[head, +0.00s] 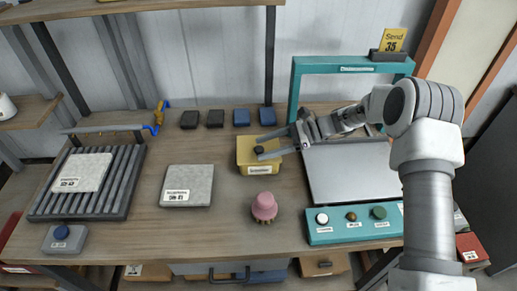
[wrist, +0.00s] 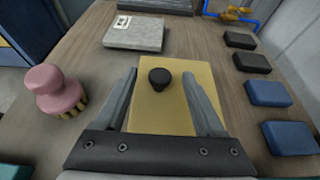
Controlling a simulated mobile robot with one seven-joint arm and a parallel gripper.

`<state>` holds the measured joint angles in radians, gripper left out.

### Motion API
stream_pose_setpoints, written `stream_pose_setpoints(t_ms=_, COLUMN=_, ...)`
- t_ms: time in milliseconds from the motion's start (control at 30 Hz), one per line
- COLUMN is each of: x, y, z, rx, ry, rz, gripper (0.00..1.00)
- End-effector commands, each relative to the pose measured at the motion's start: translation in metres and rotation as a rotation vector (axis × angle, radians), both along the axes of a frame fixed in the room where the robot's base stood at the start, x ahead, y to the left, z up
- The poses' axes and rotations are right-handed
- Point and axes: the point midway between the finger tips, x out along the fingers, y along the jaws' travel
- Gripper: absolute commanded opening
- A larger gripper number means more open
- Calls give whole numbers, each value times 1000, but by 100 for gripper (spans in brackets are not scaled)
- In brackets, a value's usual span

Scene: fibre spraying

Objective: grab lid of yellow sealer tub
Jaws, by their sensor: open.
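The yellow sealer tub (head: 257,167) stands on the wooden bench with a label on its front. Its flat yellow lid (wrist: 175,108) has a black knob (wrist: 160,77), and the knob also shows in the head view (head: 259,149). My gripper (head: 268,147) reaches in from the right over the lid. In the wrist view my gripper (wrist: 163,88) is open, with one finger on each side of the knob and nothing between them but the knob and lid. Whether the fingers touch the lid cannot be told.
A pink brush (head: 264,207) stands in front of the tub. Black and blue blocks (head: 241,117) line the back. A grey slab (head: 187,185) lies left, near a slatted rack (head: 122,190). A teal frame (head: 298,92) with a grey plate (head: 345,172) and buttons is at right.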

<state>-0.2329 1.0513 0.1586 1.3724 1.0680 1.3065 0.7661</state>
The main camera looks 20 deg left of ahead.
Motion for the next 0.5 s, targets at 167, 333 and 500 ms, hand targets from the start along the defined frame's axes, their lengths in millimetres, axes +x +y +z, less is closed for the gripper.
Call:
stream_pose_setpoints(t_ms=167, x=-10, y=18, z=-9, rx=0, ry=0, rz=1, gripper=71)
stream_pose_setpoints(t_ms=333, x=-10, y=19, z=-9, rx=0, ry=0, rz=0, gripper=71)
stream_pose_setpoints(t_ms=500, x=-10, y=18, z=-9, rx=0, ry=0, rz=0, gripper=46)
